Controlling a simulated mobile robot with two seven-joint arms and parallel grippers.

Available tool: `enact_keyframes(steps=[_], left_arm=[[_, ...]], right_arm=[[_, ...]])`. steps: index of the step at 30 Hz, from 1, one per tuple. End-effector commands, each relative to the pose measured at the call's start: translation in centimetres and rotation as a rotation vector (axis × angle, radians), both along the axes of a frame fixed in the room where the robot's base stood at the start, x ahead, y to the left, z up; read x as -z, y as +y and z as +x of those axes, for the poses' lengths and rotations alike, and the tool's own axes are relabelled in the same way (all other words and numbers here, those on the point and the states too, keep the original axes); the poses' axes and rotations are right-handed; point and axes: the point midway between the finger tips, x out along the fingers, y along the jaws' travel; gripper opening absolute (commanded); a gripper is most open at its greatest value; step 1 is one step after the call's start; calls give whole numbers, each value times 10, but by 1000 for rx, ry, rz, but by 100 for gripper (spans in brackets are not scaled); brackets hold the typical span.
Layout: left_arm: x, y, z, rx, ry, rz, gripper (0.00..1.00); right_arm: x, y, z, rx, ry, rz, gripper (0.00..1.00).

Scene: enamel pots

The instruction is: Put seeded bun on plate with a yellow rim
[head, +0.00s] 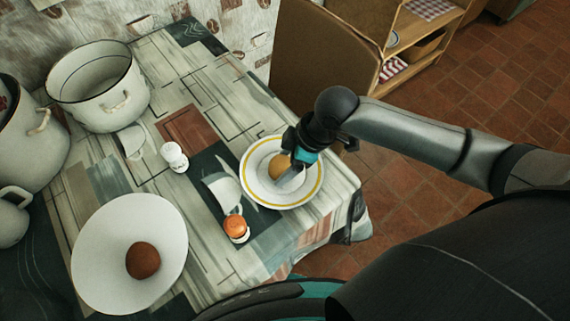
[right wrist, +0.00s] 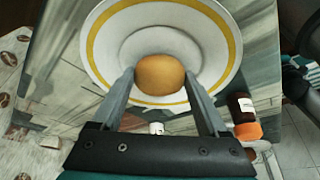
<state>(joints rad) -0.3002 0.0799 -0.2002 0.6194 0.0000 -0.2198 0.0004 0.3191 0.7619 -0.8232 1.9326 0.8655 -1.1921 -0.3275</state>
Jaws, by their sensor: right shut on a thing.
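A golden-tan bun (head: 279,168) is between the fingers of my right gripper (head: 290,172), over the middle of the plate with a yellow rim (head: 256,188). Seeds are too small to make out. In the right wrist view the bun (right wrist: 160,75) sits between the two fingertips, with the plate (right wrist: 215,35) around it. The gripper is shut on the bun, low in the plate's hollow. I cannot tell whether the bun touches the plate. My left gripper is not in view.
A darker brown round bun (head: 142,260) lies on a white plate (head: 110,225) at the left. A white shaker (head: 174,157) and an orange-topped shaker (head: 236,228) stand nearby. Enamel pots (head: 98,90) fill the back left. The table edge is close right of the yellow-rimmed plate.

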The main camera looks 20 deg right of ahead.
Motion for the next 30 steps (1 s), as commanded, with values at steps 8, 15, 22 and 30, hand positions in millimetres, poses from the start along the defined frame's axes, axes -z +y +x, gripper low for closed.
enact_keyframes(steps=[8, 15, 22, 30], left_arm=[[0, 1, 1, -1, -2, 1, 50], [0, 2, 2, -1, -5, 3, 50], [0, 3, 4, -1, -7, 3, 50], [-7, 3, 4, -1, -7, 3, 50]], right_arm=[[2, 0, 1, 1, -2, 0, 46], [5, 0, 0, 0, -1, 0, 93], [4, 0, 0, 0, -1, 1, 100], [-16, -7, -2, 1, -3, -3, 100]])
